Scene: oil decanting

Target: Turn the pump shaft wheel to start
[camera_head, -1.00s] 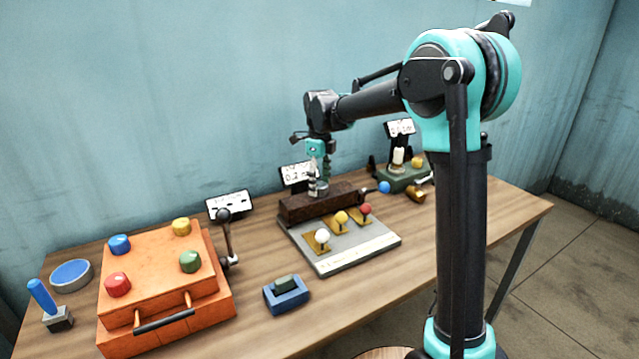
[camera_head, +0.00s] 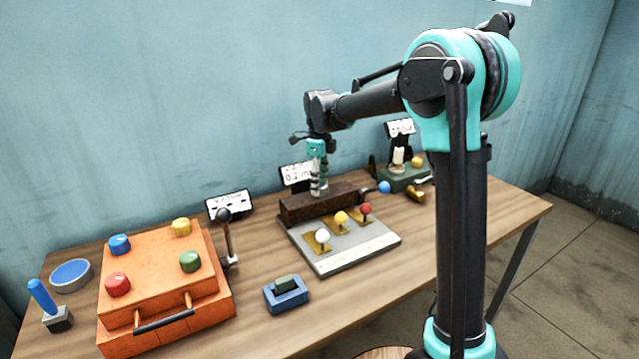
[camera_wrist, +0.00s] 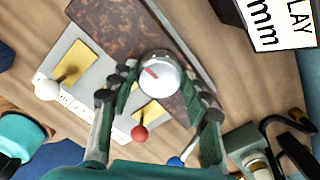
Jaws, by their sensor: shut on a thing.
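A round silver wheel (camera_wrist: 161,73) with a red mark on its face sits on a dark, rust-brown block (camera_wrist: 115,25) in the wrist view. My gripper (camera_wrist: 160,77) points down over it, one finger on each side, shut on the wheel. The red mark points toward the lower right and upper left of the picture. In the head view my gripper (camera_head: 319,190) is above the brown block (camera_head: 300,208) at the back middle of the table. There the fingers largely hide the wheel.
A grey panel with white, yellow and red knobbed levers (camera_head: 342,219) lies in front of the block. An orange box (camera_head: 150,290) with coloured buttons and an upright black-knobbed lever (camera_head: 226,235) stand left. Display signs (camera_head: 297,175) stand behind. A green device (camera_head: 405,180) is right.

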